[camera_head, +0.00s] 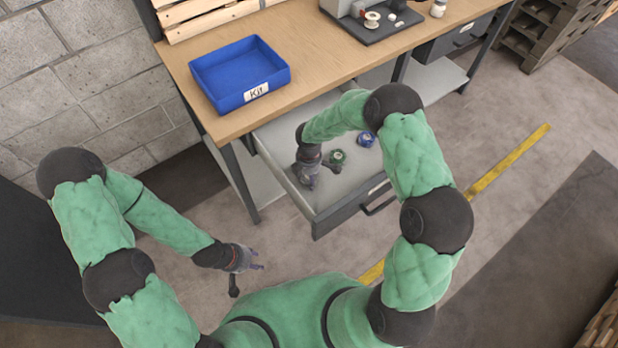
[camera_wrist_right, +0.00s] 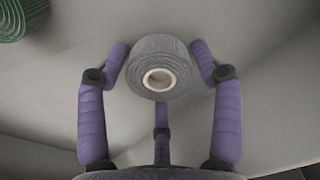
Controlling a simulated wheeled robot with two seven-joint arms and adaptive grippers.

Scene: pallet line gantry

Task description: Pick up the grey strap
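The grey strap (camera_wrist_right: 160,66) is a roll with a pale core, lying on the floor of the open drawer in the right wrist view. My right gripper (camera_wrist_right: 160,75) is open, with its purple fingers on both sides of the roll and a third finger below it. Narrow gaps seem to show between the side fingers and the roll. In the head view my right gripper (camera_head: 308,180) is down inside the drawer (camera_head: 345,190), and I cannot make out the grey strap clearly under it. My left gripper (camera_head: 259,259) is open and empty, left of the drawer above the floor.
A green roll (camera_head: 337,156) and a blue roll (camera_head: 366,139) lie in the drawer; the green roll (camera_wrist_right: 20,15) also shows in the right wrist view. A blue Kit bin (camera_head: 240,75) stands on the workbench (camera_head: 310,60). The drawer walls surround my right gripper.

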